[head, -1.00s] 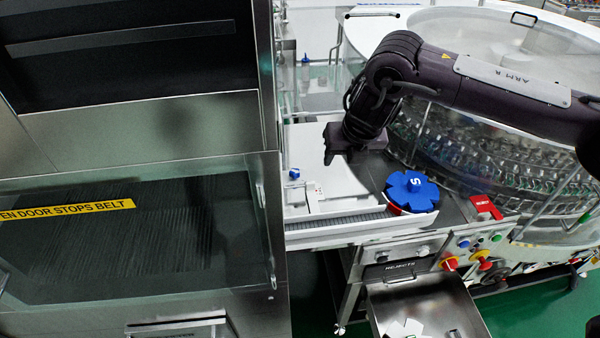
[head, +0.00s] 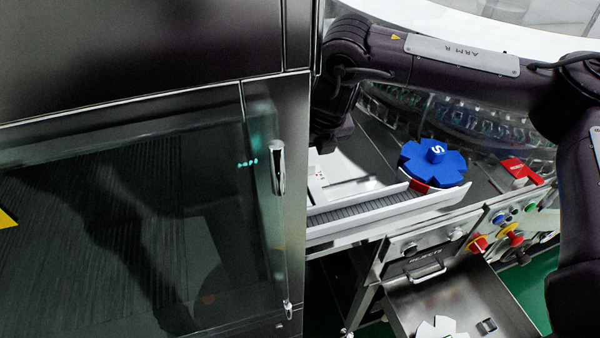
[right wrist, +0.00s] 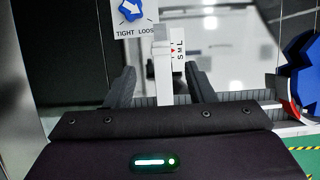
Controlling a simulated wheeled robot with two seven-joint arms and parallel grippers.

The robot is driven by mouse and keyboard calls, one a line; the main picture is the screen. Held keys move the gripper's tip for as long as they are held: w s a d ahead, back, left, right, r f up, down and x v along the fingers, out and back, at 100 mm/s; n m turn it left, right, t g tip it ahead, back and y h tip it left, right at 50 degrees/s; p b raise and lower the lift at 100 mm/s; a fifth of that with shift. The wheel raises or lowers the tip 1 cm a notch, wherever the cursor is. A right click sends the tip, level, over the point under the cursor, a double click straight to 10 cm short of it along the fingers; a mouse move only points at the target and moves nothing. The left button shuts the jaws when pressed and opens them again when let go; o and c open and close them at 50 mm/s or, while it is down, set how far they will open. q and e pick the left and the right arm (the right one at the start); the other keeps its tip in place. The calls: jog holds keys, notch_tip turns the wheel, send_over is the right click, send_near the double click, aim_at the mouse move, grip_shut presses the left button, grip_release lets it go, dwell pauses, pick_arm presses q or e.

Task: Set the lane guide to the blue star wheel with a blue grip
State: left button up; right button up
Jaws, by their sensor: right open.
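The lane guide (head: 385,203) is a white rail beside the grey belt. My right gripper (head: 333,142) is over the deck left of the wheel, partly hidden by the cabinet. In the right wrist view its open fingers (right wrist: 160,88) stand either side of a white upright piece (right wrist: 163,72), apart from it. A small S M L scale (right wrist: 179,50) with a red mark lies beyond. My left gripper is not seen.
A blue knob (right wrist: 131,10) on a TIGHT/LOOSE plate lies ahead. A steel cabinet with a glass door (head: 150,220) fills the left, close to my right gripper. A reject tray (head: 470,300) holding a white star-shaped piece (head: 440,328) and buttons (head: 478,243) are at the front.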

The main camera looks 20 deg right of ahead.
aim_at(310, 166)
jog(key=shift+f, duration=0.5)
jog(key=p+x, duration=0.1)
jog(key=x, duration=0.5)
jog(key=shift+w, duration=0.1)
jog(key=shift+d+f+p, duration=0.1)
jog(key=shift+f+p, duration=0.2)
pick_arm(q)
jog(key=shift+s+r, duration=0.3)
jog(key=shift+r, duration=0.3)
pick_arm(e)
grip_shut()
